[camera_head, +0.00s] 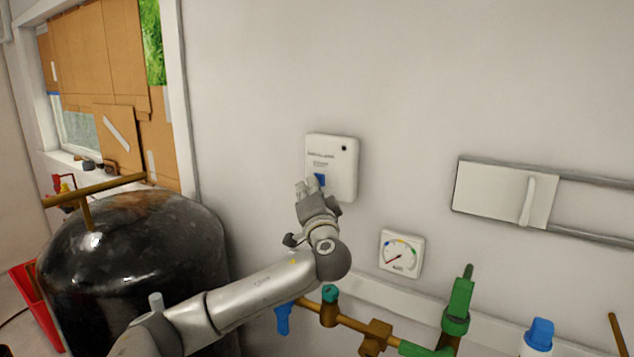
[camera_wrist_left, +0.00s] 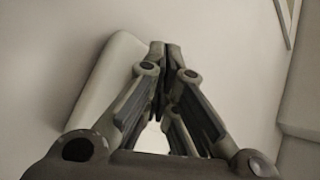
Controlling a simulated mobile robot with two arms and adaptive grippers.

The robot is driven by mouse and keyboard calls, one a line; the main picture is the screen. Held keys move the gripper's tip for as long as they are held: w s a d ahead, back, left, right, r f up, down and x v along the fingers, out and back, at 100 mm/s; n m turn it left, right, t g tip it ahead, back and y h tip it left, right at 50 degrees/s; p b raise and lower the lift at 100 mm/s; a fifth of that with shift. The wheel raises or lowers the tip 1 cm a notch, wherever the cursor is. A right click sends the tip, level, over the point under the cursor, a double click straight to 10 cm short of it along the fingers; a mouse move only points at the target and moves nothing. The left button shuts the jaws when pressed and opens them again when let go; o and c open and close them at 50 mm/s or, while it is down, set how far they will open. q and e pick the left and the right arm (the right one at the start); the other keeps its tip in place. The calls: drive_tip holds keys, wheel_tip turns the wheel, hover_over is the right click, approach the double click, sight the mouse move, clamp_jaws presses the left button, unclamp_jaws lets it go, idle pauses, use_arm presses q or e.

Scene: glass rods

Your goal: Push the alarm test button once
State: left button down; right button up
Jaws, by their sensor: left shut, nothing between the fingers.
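I cannot tell whether the fingertips touch the button. In the left wrist view the shut fingers (camera_wrist_left: 166,50) point at the wall beside the edge of the white box (camera_wrist_left: 108,82); the button is hidden there. My right gripper is not in view.
A round gauge (camera_head: 401,254) and a white panel on rails (camera_head: 492,190) are on the wall to the right. Pipes with a green valve (camera_head: 457,306) run below. A black tank (camera_head: 130,250) stands at the left. The wall above the box is clear.

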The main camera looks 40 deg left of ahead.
use_arm(q)
drive_tip(key=shift+w, duration=0.1)
idle(0.5)
drive_tip(key=shift+s+d+b, duration=0.15)
drive_tip(key=shift+s+b, duration=0.25)
drive_tip(key=shift+s, duration=0.45)
drive_tip(key=shift+s+d+b, duration=0.15)
drive_tip(key=shift+s+b, duration=0.25)
drive_tip(key=shift+s, duration=0.85)
drive_tip(key=shift+s+d+b, duration=0.1)
drive_tip(key=shift+s+b, duration=0.3)
drive_tip(key=shift+s, duration=0.85)
drive_tip(key=shift+f, duration=0.1)
